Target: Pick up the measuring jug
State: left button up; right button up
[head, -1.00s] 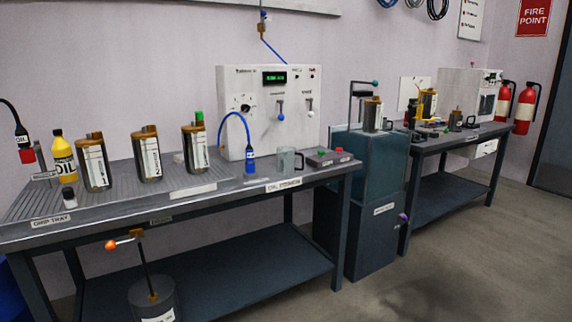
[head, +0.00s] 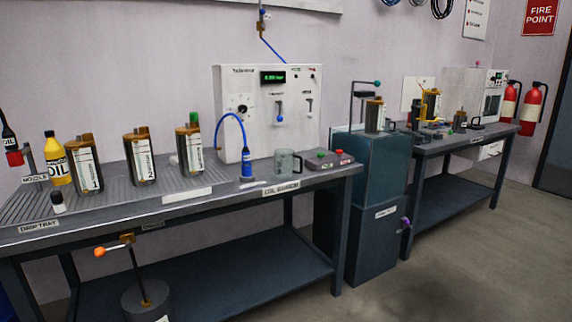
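A grey, see-through jug with a handle (head: 287,163) stands upright on the near bench, towards its right end. It looks like the measuring jug and seems empty, though its inside is too small to tell. It stands between a blue nozzle (head: 246,170) on its left and a grey box with red and green buttons (head: 328,160) on its right. Neither of my grippers is in the head view.
The near bench (head: 225,195) also holds several amber canisters (head: 139,160), a yellow oil bottle (head: 57,162) and a white panel unit (head: 268,110). A dark tank (head: 366,170) stands right of it, then a second bench (head: 455,138). The floor (head: 450,270) at front right is clear.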

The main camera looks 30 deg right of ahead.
aim_at(284, 157)
jog(key=i+l, duration=0.2)
jog(key=l, duration=0.3)
jog(key=i+l+u, duration=0.15)
jog(key=l, duration=0.4)
jog(key=i+l, duration=0.2)
jog(key=l, duration=0.35)
jog(key=i+l+u, duration=0.1)
jog(key=l, duration=0.4)
jog(key=i+l, duration=0.15)
jog(key=l, duration=0.45)
jog(key=i+l+u, duration=0.15)
jog(key=l, duration=0.4)
jog(key=i+l, duration=0.1)
jog(key=l, duration=0.45)
jog(key=i+l+u, duration=0.1)
jog(key=l, duration=0.45)
